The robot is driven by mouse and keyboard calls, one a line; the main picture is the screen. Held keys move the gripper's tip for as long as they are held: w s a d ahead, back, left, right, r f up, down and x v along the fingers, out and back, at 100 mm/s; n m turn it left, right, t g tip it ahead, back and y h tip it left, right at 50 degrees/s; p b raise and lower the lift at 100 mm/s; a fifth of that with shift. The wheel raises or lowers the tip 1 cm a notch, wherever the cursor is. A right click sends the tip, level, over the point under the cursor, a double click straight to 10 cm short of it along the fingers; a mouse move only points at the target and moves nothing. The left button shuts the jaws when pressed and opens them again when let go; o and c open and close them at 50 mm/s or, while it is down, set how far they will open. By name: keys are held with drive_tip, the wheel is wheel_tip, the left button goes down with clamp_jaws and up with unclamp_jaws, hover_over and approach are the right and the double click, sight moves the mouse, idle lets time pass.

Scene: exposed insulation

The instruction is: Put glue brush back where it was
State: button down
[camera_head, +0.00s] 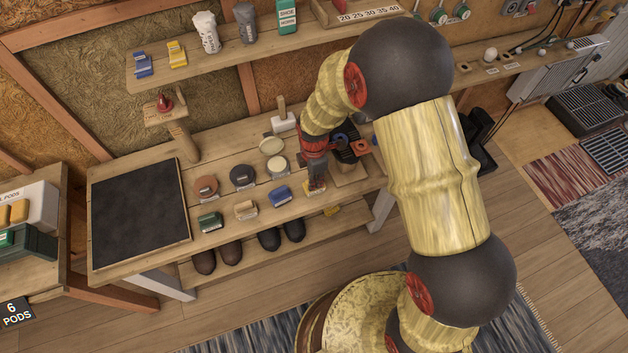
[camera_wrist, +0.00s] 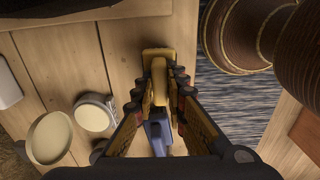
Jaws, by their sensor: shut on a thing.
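A yellow brush (camera_head: 315,186) is at the bench's front edge, under my gripper (camera_head: 316,178). No label can be read on it, so I cannot confirm that it is the glue brush. In the wrist view, its block and upright yellow handle (camera_wrist: 159,80) are between the fingertips of my gripper (camera_wrist: 160,88), which is shut on it. I cannot tell whether its base touches the bench. A blue brush (camera_head: 280,195) lies to its left on the bench; it shows between the fingers in the wrist view (camera_wrist: 157,132).
The bench also holds a tan brush (camera_head: 245,209), a green brush (camera_head: 209,221), several round tins, a hammer (camera_head: 283,117) and a black mat (camera_head: 138,212). A post stand (camera_head: 182,140) rises behind. Shoes (camera_head: 230,252) sit below. The upper shelf (camera_head: 220,62) overhangs the back.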

drive_tip(key=c, duration=1.8)
unclamp_jaws()
drive_tip(key=shift+f, duration=0.1)
drive_tip(key=s+d+r+m+t+p, duration=0.1)
drive_tip(key=d+r+m+p, duration=0.1)
drive_tip(key=r, duration=0.9)
drive_tip(key=d+r+m+p, duration=0.2)
drive_tip(key=r+m, duration=0.1)
drive_tip(key=r, duration=0.8)
drive_tip(key=s+d+r+m+t, duration=0.1)
drive_tip(key=s+d+r+m, duration=0.2)
drive_tip(key=s+r+m, duration=0.2)
drive_tip(key=s+d+r+m+t, duration=0.2)
drive_tip(key=s+d+r+m, duration=0.1)
drive_tip(key=s+r+m, duration=0.2)
drive_tip(key=s+d+r+m+t, duration=0.1)
drive_tip(key=s+d+r+m, duration=0.3)
drive_tip(key=s+r+m, duration=0.2)
drive_tip(key=shift+s+d+r+t, duration=0.1)
drive_tip(key=shift+s+r+t, duration=0.05)
drive_tip(key=shift+s+r, duration=0.55)
drive_tip(key=shift+s+r+t, duration=0.15)
drive_tip(key=shift+s+r, duration=0.25)
drive_tip(key=shift+s, duration=0.45)
